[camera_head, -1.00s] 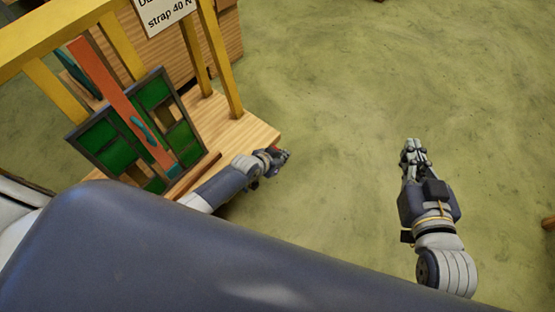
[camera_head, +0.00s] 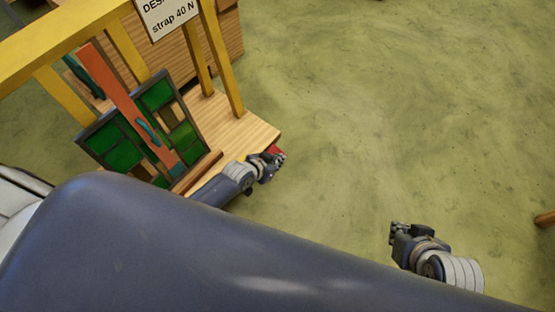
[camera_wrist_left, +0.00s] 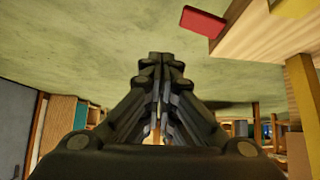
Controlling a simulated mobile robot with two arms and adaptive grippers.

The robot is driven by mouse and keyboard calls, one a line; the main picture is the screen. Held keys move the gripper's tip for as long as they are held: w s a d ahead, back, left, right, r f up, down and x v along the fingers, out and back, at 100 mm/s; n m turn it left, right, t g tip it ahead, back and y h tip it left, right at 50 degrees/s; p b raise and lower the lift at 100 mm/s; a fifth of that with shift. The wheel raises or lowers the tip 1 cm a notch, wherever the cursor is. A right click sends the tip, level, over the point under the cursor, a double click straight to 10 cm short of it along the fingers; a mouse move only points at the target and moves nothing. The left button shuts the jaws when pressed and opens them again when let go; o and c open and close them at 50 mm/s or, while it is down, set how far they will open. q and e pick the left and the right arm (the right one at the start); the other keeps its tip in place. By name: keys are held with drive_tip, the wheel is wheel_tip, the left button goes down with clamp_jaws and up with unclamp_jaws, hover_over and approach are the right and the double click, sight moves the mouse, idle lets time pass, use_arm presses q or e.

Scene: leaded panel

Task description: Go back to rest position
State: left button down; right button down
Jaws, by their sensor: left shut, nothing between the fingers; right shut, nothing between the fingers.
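My left gripper (camera_head: 268,168) is shut and empty, near the right front corner of the wooden platform in the head view. In the left wrist view its closed fingers (camera_wrist_left: 158,62) point over the green floor with nothing between them. My right gripper (camera_head: 396,230) is shut and empty over open floor at the lower right of the head view. The leaded panel (camera_head: 119,154) with green panes stands tilted on the platform, an orange-red strip (camera_head: 113,84) with a teal handle (camera_head: 147,131) across its front.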

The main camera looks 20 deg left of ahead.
use_arm(q)
drive_tip(key=shift+s+d, duration=0.1)
use_arm(e)
drive_tip(key=shift+s, duration=0.1)
idle(0.5)
